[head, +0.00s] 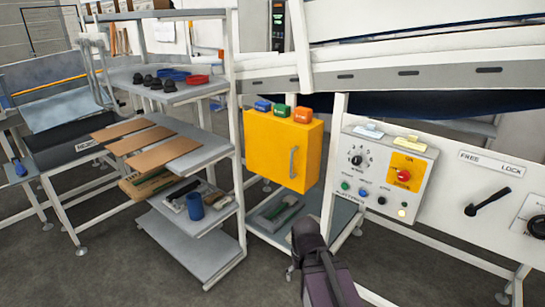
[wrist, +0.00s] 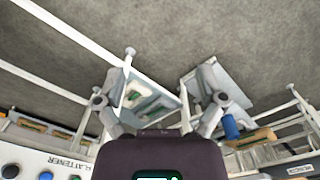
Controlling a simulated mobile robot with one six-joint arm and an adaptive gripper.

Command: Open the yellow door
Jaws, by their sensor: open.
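The yellow door (head: 268,150) is the front of a yellow box-shaped cabinet in the middle of the head view. It looks closed. A grey vertical bar handle (head: 293,162) sits on its right side. My gripper (wrist: 160,98) is open and empty in the wrist view, with its two grey fingers spread wide. In the head view my dark arm end shows low, below and right of the cabinet, apart from the door. The fingers are hard to make out there. The yellow door cannot be made out in the wrist view.
A control panel (head: 385,175) with knobs and a red button stands right of the cabinet. A black lever (head: 487,202) is farther right. Blue, green and orange boxes (head: 281,110) sit on the cabinet. A shelf rack (head: 185,145) stands left. A low shelf (head: 262,226) lies below the cabinet.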

